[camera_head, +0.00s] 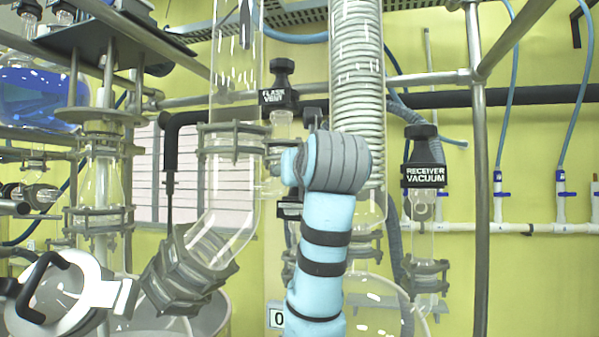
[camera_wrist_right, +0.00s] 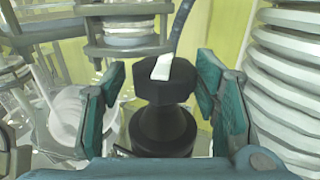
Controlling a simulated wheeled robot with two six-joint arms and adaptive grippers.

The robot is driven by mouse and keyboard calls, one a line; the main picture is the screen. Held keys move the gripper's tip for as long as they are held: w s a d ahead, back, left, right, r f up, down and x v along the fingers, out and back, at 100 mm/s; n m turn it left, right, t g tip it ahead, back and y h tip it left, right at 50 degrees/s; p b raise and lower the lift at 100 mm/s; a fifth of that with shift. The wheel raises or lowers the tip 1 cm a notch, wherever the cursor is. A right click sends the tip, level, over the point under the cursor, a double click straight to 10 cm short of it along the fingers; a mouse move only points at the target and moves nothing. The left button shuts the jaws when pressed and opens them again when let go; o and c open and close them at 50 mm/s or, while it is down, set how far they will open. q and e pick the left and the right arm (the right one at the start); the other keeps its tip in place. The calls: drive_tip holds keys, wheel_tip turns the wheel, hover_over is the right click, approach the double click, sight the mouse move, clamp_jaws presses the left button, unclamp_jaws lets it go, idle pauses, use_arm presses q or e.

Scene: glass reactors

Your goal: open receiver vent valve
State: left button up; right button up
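In the right wrist view a black valve knob (camera_wrist_right: 165,92) with a faceted top and a white mark stands on a round black base. My right gripper (camera_wrist_right: 162,74) is open, with its teal fingers on either side of this knob. A gap shows on the left; on the right the finger is very close, and I cannot tell whether it touches. The knob's label cannot be read here. In the head view my light blue right arm reaches up in the middle and hides the right gripper and most of what is behind it. My left gripper is not in view.
The flask vent valve (camera_head: 282,75) stands behind my arm, and the receiver vacuum valve (camera_head: 422,150) is to its right. A glass coil column (camera_head: 357,70), metal rods (camera_head: 477,150) and a clamped glass elbow (camera_head: 225,215) crowd the space. A white ring-shaped port (camera_head: 95,290) is at lower left.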

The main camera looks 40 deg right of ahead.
idle(0.5)
drive_tip(key=v, duration=0.7)
drive_tip(key=shift+s+a, duration=0.3)
drive_tip(key=shift+a, duration=0.05)
drive_tip(key=shift+w, duration=0.1)
